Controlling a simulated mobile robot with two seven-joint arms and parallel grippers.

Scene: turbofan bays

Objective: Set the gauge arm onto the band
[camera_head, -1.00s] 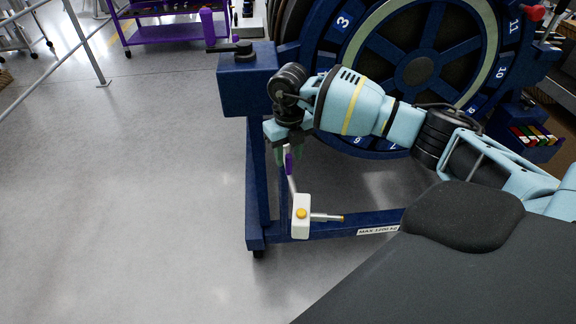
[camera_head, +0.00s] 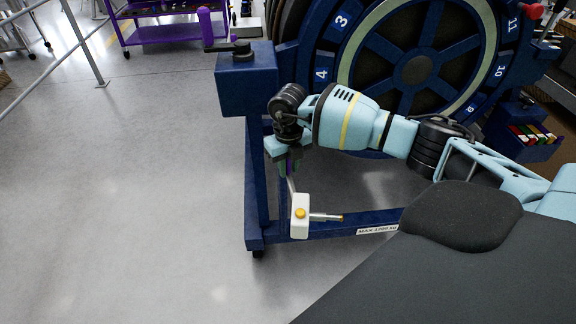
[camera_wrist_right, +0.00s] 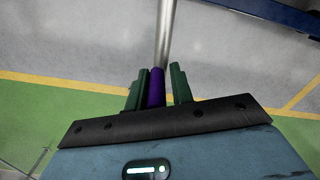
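The gauge arm (camera_head: 300,222) has a white block with a yellow button, a brass-tipped probe pointing right, and a thin rod rising to a purple grip. It appears in front of the lower frame of the blue stand; what supports it is unclear. My right gripper (camera_head: 289,168) points down around the purple grip. In the right wrist view, the purple grip (camera_wrist_right: 156,88) lies between the green fingers (camera_wrist_right: 160,90), close to the left one, with a narrow gap at the right one. A pale ring (camera_head: 352,62) around the dark-spoked wheel may be the band. My left gripper is out of view.
The blue stand (camera_head: 255,180) carries the numbered wheel and a box with a dark lever (camera_head: 242,48) and purple handle. A rack of coloured items (camera_head: 530,135) is at right. A purple cart (camera_head: 165,35) stands behind.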

